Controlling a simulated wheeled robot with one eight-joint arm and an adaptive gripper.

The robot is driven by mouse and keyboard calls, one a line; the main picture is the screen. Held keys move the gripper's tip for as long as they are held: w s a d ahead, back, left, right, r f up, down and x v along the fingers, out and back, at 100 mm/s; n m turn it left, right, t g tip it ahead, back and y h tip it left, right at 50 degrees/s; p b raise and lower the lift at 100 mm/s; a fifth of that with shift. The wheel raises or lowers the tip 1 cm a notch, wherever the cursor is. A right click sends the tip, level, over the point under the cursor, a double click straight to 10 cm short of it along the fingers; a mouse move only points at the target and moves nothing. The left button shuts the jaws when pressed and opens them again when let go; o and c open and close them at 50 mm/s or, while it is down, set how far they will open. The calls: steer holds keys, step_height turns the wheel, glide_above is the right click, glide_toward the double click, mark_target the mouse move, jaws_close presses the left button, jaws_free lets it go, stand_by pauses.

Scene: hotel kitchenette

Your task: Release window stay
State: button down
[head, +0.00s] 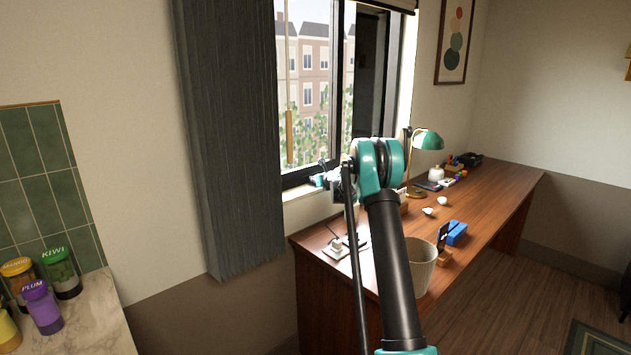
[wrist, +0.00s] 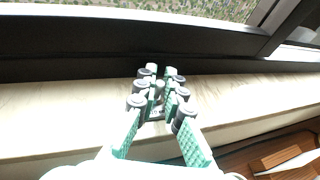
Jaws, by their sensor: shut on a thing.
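The window (head: 312,85) has a dark frame and stands above a pale sill. My gripper (head: 322,180) is at the bottom of the window frame, just above the sill, partly hidden by my arm. In the wrist view my teal-padded fingers (wrist: 160,78) reach toward the dark lower frame rail (wrist: 90,68). They are closed around a small grey piece (wrist: 158,90), which looks like part of the window stay. Most of the stay is hidden by the fingers, and I cannot tell how it sits on its catch.
A grey curtain (head: 228,140) hangs left of the window. A wooden desk (head: 490,200) stands at the right, with a green lamp (head: 428,139), a blue box (head: 456,232) and a pale bin (head: 420,268). Labelled jars (head: 42,305) stand on a counter at lower left.

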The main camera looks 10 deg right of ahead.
stand_by(0.4)
steer(key=c, duration=1.6)
jaws_free()
steer(key=v, duration=1.2)
steer(key=shift+r, duration=0.1)
steer(key=s+a+f+n+g, duration=0.25)
steer(key=s+n, duration=0.65)
steer(key=s, duration=0.6)
steer(key=s+a+f+n+g, duration=0.1)
steer(key=s+f+n+g, duration=0.15)
steer(key=s+n, duration=0.85)
steer(key=s+d+f+n+g+h, duration=0.1)
steer(key=s+f+n, duration=0.2)
steer(key=s, duration=0.8)
steer(key=s+d+f+n+g+h, duration=0.2)
steer(key=s+f+n, duration=0.2)
steer(key=s, duration=0.7)
steer(key=s+d+f+n+g+h, duration=0.1)
steer(key=s+f+n, duration=0.3)
steer(key=s, duration=0.8)
steer(key=shift+d+f+n, duration=0.2)
steer(key=shift+d+n, duration=0.25)
steer(key=shift+n, duration=0.25)
